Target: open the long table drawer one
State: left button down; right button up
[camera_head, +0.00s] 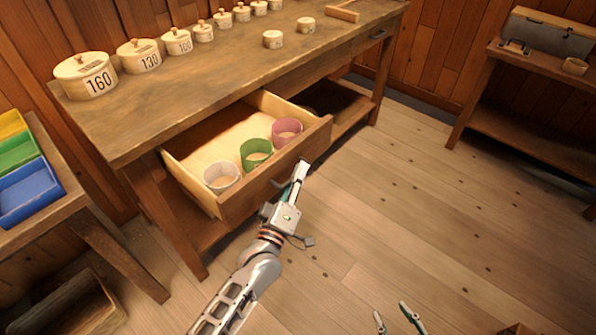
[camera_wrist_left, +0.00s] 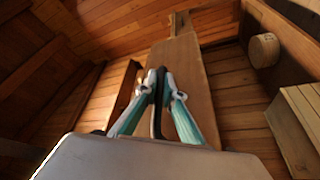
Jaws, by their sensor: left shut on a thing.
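The long table (camera_head: 250,65) has a wooden drawer (camera_head: 196,142) that stands well out from its front. The drawer's front panel (camera_head: 275,172) faces the floor area, and no label shows on it. My left gripper (camera_head: 300,172) is at the outside of this front panel. In the left wrist view its fingers (camera_wrist_left: 158,85) are closed together on a dark handle (camera_wrist_left: 157,118), mostly hidden between them. My right gripper (camera_head: 396,317) shows only its two fingertips at the bottom edge, apart and with nothing between them.
The drawer holds a white cup (camera_head: 221,178), a green cup (camera_head: 256,153) and a pink cup (camera_head: 287,131). Several numbered lidded pots (camera_head: 87,78) line the tabletop. Coloured bins (camera_head: 28,185) stand on a side table at left. The floor (camera_head: 400,200) before the drawer is clear.

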pick_arm(q)
jog(key=c, duration=2.4)
grip_release()
jog(key=shift+c, duration=0.2)
jog(key=v, duration=1.2)
jog(key=s+a+f+m+g+y+p, duration=0.2)
jog(key=s+a+f+m+g+p, duration=0.1)
jog(key=s, duration=0.6)
jog(key=s+a+f+m+g+y+p, duration=0.1)
jog(key=s+a+f+m+g+p, duration=0.2)
jog(key=s+a+f+m+g, duration=0.3)
jog(key=s+a+f+m, duration=0.2)
jog(key=s+a+m, duration=0.1)
jog(key=a, duration=0.1)
jog(key=shift+s+a+m+y, duration=0.3)
jog(key=shift+s+a+y, duration=0.05)
jog(key=shift+s+y, duration=0.05)
pick_arm(e)
jog(key=shift+m, duration=0.3)
jog(key=r, duration=0.1)
jog(key=a+r, duration=0.1)
jog(key=r, duration=0.2)
jog(key=shift+s+a+r, duration=0.15)
jog(key=shift+s+a, duration=0.1)
jog(key=shift+s, duration=0.1)
